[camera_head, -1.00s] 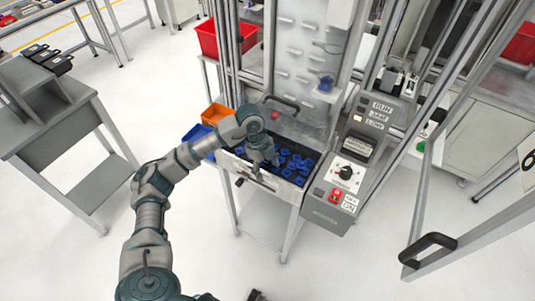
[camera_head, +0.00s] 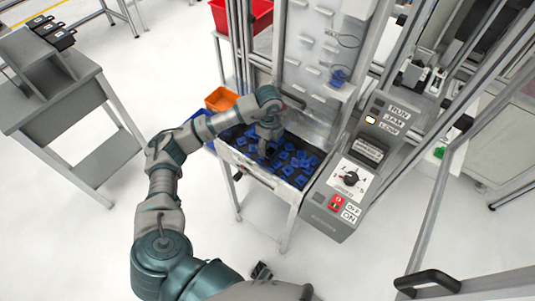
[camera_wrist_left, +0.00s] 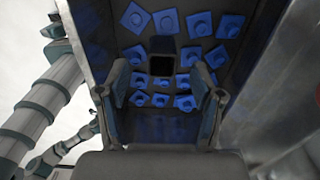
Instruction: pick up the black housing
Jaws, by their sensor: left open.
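My left gripper (camera_head: 262,150) is over the shallow tray (camera_head: 245,166) of the machine and points down into it. In the left wrist view the gripper (camera_wrist_left: 160,92) is open, with a finger on each side and nothing between the pads. A dark, square, box-like piece (camera_wrist_left: 162,65), which looks like the black housing, shows just beyond the fingertips, among blue parts (camera_wrist_left: 168,20). I cannot tell its gap to the fingers. In the head view my gripper and arm hide this spot. My right gripper is not in view.
A control panel (camera_head: 345,180) stands right of the tray. An orange bin (camera_head: 221,98) and a blue bin (camera_head: 197,125) sit left of it. Black boxes (camera_head: 52,33) lie on a grey table at far left. A metal wall (camera_wrist_left: 275,105) runs close on the right in the wrist view.

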